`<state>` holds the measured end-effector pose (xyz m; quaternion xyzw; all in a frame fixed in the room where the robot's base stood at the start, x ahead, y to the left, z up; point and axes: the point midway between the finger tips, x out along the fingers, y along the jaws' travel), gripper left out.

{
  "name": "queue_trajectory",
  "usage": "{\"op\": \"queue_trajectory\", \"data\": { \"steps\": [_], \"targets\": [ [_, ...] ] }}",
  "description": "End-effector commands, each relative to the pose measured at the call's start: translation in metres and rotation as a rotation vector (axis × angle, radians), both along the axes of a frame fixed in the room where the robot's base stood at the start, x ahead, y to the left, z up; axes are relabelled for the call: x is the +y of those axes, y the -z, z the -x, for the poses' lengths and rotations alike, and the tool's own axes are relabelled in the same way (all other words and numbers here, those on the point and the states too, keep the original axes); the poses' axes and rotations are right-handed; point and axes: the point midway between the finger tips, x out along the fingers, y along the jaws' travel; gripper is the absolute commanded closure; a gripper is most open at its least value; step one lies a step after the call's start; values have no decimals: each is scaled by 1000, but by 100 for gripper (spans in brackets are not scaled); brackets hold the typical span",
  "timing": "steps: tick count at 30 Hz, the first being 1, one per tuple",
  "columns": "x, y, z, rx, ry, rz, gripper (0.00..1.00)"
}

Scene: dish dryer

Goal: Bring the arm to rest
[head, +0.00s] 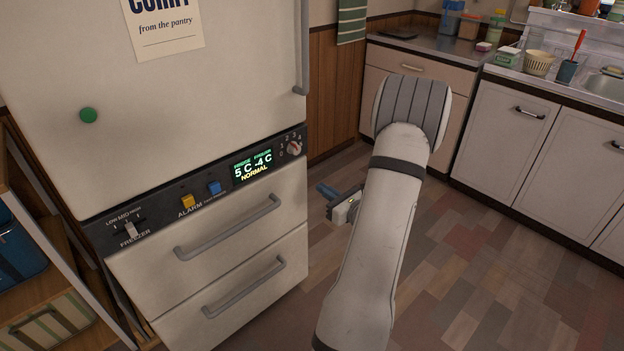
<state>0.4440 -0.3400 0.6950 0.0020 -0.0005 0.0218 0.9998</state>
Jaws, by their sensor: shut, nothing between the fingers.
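My arm (372,245) rises from the bottom centre of the head view and bends at a grey-banded joint near the top. The rest of the wrist is hidden behind my arm. The gripper appears apart from the fridge front.
A fridge-freezer (215,60) with a lit control panel (252,167) and two drawers with handles fills the left. A counter (440,45) with cabinets and a sink (606,82) runs along the back right. Shelves (40,260) stand at far left. The tiled floor (480,270) at right is clear.

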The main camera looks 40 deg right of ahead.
Motion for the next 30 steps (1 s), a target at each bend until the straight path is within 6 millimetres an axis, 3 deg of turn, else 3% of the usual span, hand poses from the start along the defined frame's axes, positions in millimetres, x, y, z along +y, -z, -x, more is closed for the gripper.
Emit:
{"op": "queue_trajectory", "data": {
  "steps": [6, 14, 17, 20, 23, 26, 30],
  "targets": [
    [-1, 0, 21, 2, 1, 0, 100],
    [-1, 1, 22, 1, -2, 0, 100],
    [8, -8, 18, 6, -35, 15, 100],
    [39, -33, 5, 23, -148, 66, 100],
    [96, -69, -9, 54, -348, 166, 100],
    [165, -108, -11, 91, -601, 312, 100],
    [254, -153, 11, 136, -964, 577, 100]
  ]
}}
